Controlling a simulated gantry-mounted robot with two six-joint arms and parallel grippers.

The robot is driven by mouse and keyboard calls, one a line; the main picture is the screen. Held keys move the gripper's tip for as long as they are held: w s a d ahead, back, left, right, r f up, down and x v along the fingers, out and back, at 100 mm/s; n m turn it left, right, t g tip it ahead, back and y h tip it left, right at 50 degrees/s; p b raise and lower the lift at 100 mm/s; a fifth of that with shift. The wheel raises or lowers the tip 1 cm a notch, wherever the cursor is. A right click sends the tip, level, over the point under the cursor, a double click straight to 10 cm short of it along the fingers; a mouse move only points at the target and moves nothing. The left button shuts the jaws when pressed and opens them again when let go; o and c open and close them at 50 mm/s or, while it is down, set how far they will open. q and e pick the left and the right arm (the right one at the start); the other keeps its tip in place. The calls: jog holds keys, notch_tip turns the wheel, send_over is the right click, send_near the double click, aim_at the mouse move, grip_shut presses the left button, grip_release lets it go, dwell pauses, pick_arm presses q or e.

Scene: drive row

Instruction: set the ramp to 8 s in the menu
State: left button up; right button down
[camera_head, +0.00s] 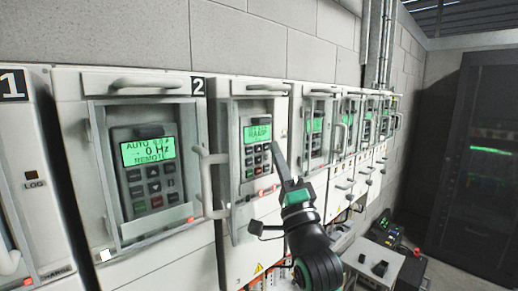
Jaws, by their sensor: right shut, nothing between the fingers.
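A control panel (256,152) with a small green display (257,133) and rows of buttons sits in the cabinet right of the number 2 label. Several short lines of text show on the display, too small to read surely. My right gripper (277,148) is shut and empty, its fingers pointing up just right of the buttons. I cannot tell whether the tips touch the panel. Another panel (152,172) at the left has a green display (149,151) reading AUTO, 0 Hz, REMOTE. My left gripper is not in view.
A grey door handle (207,180) juts out between the two nearer panels. More cabinets with green displays (317,125) run away to the right.

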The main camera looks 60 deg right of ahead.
jog(key=shift+s+a, duration=0.1)
jog(key=shift+s, duration=0.2)
jog(key=s, duration=0.1)
jog(key=s+a+p, duration=0.1)
jog(key=s, duration=0.2)
jog(key=shift+s+a, duration=0.3)
jog(key=shift+s, duration=0.05)
dwell(3.6)
